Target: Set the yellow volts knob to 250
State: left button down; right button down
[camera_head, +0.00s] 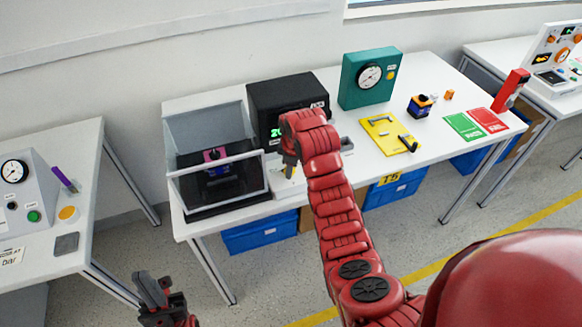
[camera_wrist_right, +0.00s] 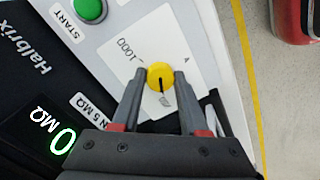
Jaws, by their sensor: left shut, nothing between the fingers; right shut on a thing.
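The yellow volts knob (camera_wrist_right: 160,77) sits on a white label panel (camera_wrist_right: 125,40) of the black Halbrix tester (camera_head: 285,95). My right gripper (camera_wrist_right: 161,84) is shut on the knob, one finger on each side. The knob's black pointer line points down in the wrist view, toward a label mostly hidden by the gripper. "1000" is readable to the knob's upper left; other marks are too small or covered. In the head view my right gripper (camera_head: 290,168) is low in front of the tester. My left gripper (camera_head: 158,290) is shut and empty at the lower left, away from the table.
A green START button (camera_wrist_right: 90,10) is near the knob, and the display (camera_wrist_right: 55,140) reads 0 MΩ. A clear-walled box (camera_head: 215,160) stands left of the tester. A teal gauge box (camera_head: 370,77) and yellow plate (camera_head: 388,133) are to the right.

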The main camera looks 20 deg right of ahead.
jog(key=shift+n, duration=0.5)
jog(key=shift+c, duration=2.1)
grip_release()
jog(key=p+v, duration=0.8)
jog(key=v, duration=0.2)
jog(key=w+p+v, duration=0.2)
jog(key=p+v, duration=0.1)
jog(key=v, duration=0.4)
send_over(293, 182)
jog(key=s, duration=0.2)
jog(key=shift+r, duration=0.2)
